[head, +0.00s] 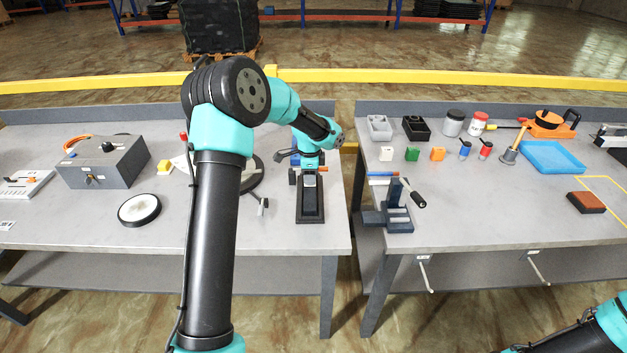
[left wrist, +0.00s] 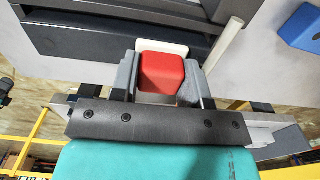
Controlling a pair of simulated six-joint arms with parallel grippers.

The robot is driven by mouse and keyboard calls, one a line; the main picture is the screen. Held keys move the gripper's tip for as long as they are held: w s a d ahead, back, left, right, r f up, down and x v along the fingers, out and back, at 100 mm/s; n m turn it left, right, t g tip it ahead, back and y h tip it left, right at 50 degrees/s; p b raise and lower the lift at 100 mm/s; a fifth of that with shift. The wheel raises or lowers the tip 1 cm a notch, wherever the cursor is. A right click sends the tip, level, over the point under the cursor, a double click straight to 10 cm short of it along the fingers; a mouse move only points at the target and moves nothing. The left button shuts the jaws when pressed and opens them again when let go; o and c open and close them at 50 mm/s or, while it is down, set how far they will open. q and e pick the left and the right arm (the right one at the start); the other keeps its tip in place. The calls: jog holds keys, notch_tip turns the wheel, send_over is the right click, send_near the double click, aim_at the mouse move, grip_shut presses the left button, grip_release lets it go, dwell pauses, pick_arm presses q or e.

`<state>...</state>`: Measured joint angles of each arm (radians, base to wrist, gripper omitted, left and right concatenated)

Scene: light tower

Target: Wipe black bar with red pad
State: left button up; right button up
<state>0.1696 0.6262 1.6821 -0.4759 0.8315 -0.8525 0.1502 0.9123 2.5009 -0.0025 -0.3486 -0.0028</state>
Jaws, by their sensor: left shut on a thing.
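My left gripper (left wrist: 160,75) is shut on a red pad (left wrist: 162,72) with a pale backing, held between its two grey fingers. In the head view my left gripper (head: 309,174) is over the far part of a black bar (head: 311,207) near the right end of the left table, and the pad is not clear there. In the left wrist view a long dark bar (left wrist: 85,35) lies just beyond the pad; I cannot tell whether they touch. My right arm shows at the bottom right of the head view, with its gripper out of frame.
On the left table stand a grey box (head: 103,163) and a round white-topped disc (head: 139,208). A gap separates it from the right table, where a dark blue-grey fixture (head: 396,218), a blue tray (head: 553,157) and a brown-red block (head: 586,202) stand. The right table's front middle is clear.

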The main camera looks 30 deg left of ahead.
pick_arm(q)
jog(key=shift+r, duration=4.1)
